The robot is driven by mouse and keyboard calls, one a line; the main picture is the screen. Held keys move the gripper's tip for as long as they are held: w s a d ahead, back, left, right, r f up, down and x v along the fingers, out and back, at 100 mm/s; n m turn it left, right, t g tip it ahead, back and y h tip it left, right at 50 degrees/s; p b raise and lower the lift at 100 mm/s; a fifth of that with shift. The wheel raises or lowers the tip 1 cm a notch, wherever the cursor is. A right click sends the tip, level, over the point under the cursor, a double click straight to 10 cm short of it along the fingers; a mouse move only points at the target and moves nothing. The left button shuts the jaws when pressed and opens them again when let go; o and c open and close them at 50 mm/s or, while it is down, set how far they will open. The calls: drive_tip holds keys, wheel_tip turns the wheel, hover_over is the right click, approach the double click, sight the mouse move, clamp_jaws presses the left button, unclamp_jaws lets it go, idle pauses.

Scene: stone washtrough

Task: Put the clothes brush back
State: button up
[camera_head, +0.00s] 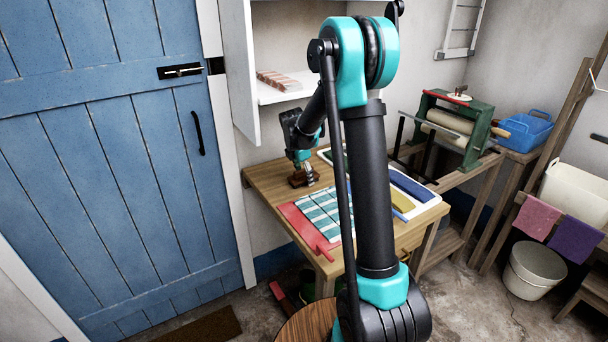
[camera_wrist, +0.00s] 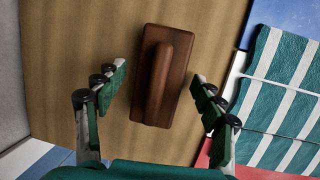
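The clothes brush (camera_wrist: 153,108) is a brown wooden block with a raised handle along its top. It lies on the wooden table (camera_wrist: 60,70), handle up, in the wrist view. In the head view the brush (camera_head: 303,178) is at the table's left back part, partly hidden by my gripper (camera_head: 309,168). In the wrist view my gripper (camera_wrist: 160,90) is open, with one finger on each side of the brush. Gaps show between both fingers and the brush. Whether the fingertips are level with the brush cannot be told.
A teal-and-white striped cloth (camera_head: 322,212) lies right of the brush with a red piece (camera_head: 300,225) beside it. An open wall cupboard (camera_head: 240,70) holds reddish bars (camera_head: 279,80) above the table. A green mangle (camera_head: 455,125) stands at the right. A blue door (camera_head: 120,150) is left.

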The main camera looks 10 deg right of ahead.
drive_tip(key=shift+r, duration=0.1)
drive_tip(key=shift+r, duration=0.3)
drive_tip(key=s+a, duration=0.2)
drive_tip(key=s, duration=0.1)
drive_tip(key=s+a, duration=0.6)
drive_tip(key=shift+s+r, duration=0.25)
drive_tip(key=shift+r, duration=0.1)
